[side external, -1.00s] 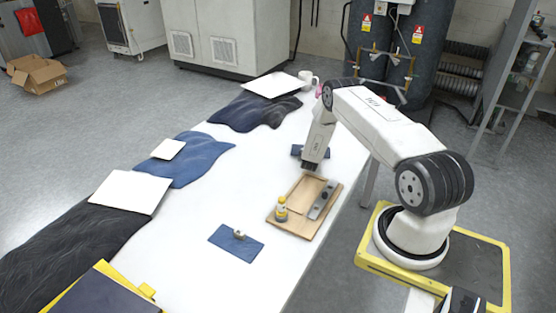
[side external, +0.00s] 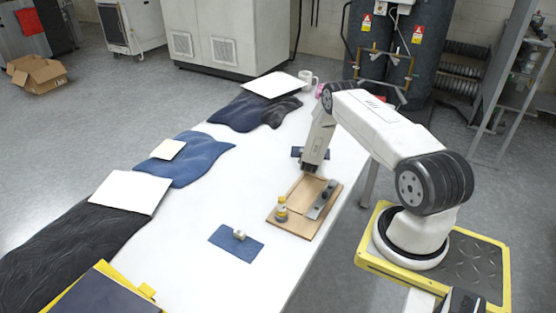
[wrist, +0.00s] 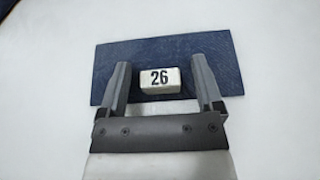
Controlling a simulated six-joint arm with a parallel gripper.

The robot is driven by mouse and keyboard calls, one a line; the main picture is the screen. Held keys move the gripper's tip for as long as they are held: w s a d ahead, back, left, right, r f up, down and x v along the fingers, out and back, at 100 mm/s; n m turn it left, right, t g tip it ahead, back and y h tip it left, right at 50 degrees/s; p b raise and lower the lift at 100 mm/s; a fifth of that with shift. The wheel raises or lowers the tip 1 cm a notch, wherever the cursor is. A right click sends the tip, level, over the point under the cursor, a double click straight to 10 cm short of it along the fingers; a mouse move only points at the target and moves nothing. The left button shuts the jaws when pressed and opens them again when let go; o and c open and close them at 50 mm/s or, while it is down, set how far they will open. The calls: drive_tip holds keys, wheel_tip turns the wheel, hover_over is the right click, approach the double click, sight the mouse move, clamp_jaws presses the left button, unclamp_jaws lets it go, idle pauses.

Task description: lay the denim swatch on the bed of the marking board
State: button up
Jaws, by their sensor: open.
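A dark blue denim swatch (wrist: 215,68) lies flat on the white table in the wrist view, with a pale block marked 26 (wrist: 160,80) on it. My gripper (wrist: 163,78) is open, its two fingers either side of the block with gaps showing. In the side view my gripper (side external: 311,170) is at the far end of the marking board, hiding part of a denim swatch (side external: 297,152). The wooden marking board (side external: 289,222) has a shallow bed (side external: 303,192). Another denim swatch (side external: 228,247) lies nearer the camera with a small pale block (side external: 239,234) on it.
Dark and blue cloths (side external: 195,160) with pale sheets line the table's left side. A white mug (side external: 305,76) stands at the far end. White table between is clear.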

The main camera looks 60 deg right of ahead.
drive_tip(key=shift+r, duration=0.15)
drive_tip(key=shift+v, duration=6)
drive_tip(key=shift+r, duration=0.1)
drive_tip(key=shift+a+r+m+g, duration=0.1)
drive_tip(key=shift+r+m+g, duration=0.2)
drive_tip(key=shift+r+g, duration=0.1)
drive_tip(key=s+a+r+m+g+y, duration=0.2)
drive_tip(key=s+a+r+m+g, duration=0.2)
drive_tip(key=a+r+m+g, duration=0.35)
drive_tip(key=s+a+r+m+t+y, duration=0.1)
drive_tip(key=a+r+m+y, duration=0.2)
drive_tip(key=a, duration=0.6)
drive_tip(key=s+a+r+m+t+y, duration=0.1)
drive_tip(key=a+r+m+y, duration=0.3)
drive_tip(key=a, duration=0.6)
drive_tip(key=s+a+r+m+t+y, duration=0.1)
drive_tip(key=a+r+m+t+y, duration=0.2)
drive_tip(key=a+r+m, duration=0.2)
drive_tip(key=a+m, duration=0.2)
drive_tip(key=a, duration=0.2)
drive_tip(key=shift+s+a+r+y, duration=0.3)
drive_tip(key=shift+s+r, duration=0.05)
drive_tip(key=shift+s, duration=0.05)
drive_tip(key=shift+m+t, duration=0.25)
